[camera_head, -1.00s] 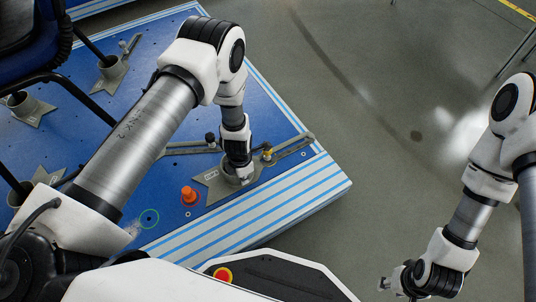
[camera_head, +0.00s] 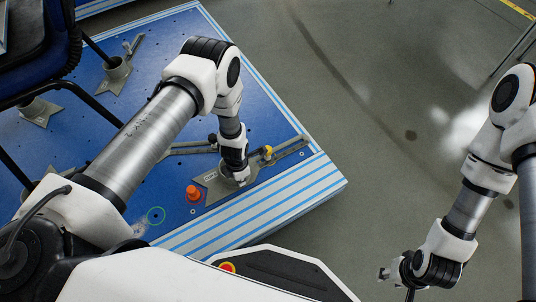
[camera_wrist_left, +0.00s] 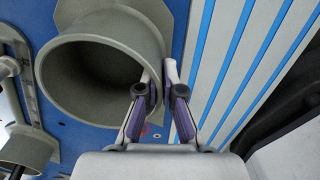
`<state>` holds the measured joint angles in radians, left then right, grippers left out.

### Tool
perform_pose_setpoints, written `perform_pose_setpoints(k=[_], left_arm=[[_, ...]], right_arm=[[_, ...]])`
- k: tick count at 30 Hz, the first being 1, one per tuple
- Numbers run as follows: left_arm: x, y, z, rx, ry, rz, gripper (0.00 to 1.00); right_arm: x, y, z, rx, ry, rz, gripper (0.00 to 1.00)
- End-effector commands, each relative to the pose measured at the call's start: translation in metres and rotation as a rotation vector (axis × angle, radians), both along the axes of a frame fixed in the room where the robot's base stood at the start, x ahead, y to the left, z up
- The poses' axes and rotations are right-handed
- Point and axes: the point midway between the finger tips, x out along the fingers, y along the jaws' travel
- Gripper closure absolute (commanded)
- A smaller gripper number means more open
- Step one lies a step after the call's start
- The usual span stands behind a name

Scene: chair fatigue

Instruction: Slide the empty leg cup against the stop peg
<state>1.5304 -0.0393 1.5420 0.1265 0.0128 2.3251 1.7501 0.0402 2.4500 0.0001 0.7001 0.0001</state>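The empty leg cup (camera_wrist_left: 55,75) is a grey open cylinder on a flat base plate, seen large in the wrist view. In the head view its base plate (camera_head: 212,182) shows beside my left gripper (camera_head: 241,180), which hides most of the cup. In the wrist view the left gripper (camera_wrist_left: 159,76) has its narrowly spaced fingers on either side of the cup's right wall, and appears shut on it. An orange peg (camera_head: 193,194) stands left of the cup, apart from it; I cannot tell whether it is the stop peg. My right gripper (camera_head: 384,275) is off the platform; its fingers are unclear.
A slotted bar with a yellow knob (camera_head: 267,152) lies right of the cup. Other leg cups (camera_head: 117,68) and a chair (camera_head: 35,65) occupy the left.

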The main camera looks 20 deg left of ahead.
Motion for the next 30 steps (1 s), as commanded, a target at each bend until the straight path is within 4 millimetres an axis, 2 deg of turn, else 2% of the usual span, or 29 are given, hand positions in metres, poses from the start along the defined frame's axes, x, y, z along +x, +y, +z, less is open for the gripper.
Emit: perform_pose_setpoints(k=[1,24,30], left_arm=[[-0.003,0.001,0.002,0.000,0.005,0.003,1.00],[-0.020,0.016,0.002,0.001,0.006,0.004,1.00],[-0.023,0.019,0.001,0.001,0.004,0.002,1.00]], right_arm=[[0.000,0.000,0.006,0.000,0.000,0.000,0.60],[0.000,0.000,0.052,0.000,0.000,0.000,0.60],[0.000,0.000,0.059,0.000,0.000,0.000,0.60]])
